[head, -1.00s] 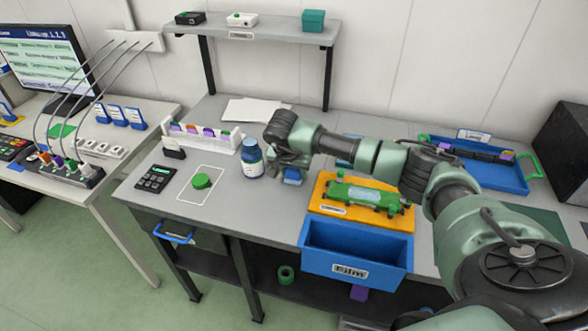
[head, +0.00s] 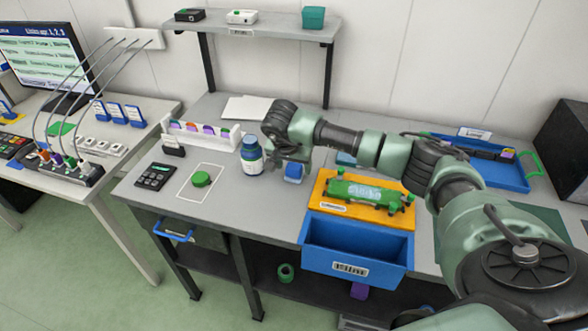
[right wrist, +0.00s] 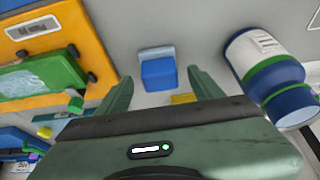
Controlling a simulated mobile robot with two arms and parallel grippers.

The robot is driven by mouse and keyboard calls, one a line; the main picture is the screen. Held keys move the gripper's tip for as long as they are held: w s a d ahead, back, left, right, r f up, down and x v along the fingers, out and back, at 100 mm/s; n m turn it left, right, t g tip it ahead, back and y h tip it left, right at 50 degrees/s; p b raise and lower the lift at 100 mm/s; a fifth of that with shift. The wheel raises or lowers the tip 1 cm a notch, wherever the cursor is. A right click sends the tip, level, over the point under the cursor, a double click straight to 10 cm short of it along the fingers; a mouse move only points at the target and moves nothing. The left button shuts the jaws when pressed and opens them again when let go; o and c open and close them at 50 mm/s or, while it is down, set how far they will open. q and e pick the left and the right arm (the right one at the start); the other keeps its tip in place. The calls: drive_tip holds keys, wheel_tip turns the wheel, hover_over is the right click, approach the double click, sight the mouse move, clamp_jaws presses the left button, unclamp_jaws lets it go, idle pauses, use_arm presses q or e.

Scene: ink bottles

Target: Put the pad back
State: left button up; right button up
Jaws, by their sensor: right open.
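No thing is plainly marked as the pad; a small blue block (head: 294,172) with a lighter blue back part stands on the grey bench and may be it. It also shows in the right wrist view (right wrist: 158,73), in front of my jaws. My right gripper (head: 289,157) is low over the bench, just behind and above the block. In the right wrist view its two fingers (right wrist: 160,82) are apart, one toward each side of the block, with a visible gap. A small yellow piece (right wrist: 183,98) shows partly between the fingers. My left gripper is out of view.
A blue-capped bottle (head: 252,155) stands close left of my right gripper. An orange board (head: 322,204) with a green device (head: 362,190) lies right, behind an open blue bin (head: 345,268). A green round piece (head: 201,179) sits within a white outline left.

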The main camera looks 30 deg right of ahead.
drive_tip(key=b+v, duration=0.1)
drive_tip(key=v, duration=0.8)
drive_tip(key=shift+s+r+b, duration=0.15)
drive_tip(key=shift+r+b, duration=0.2)
drive_tip(key=shift+b, duration=0.05)
drive_tip(key=shift+a, duration=0.1)
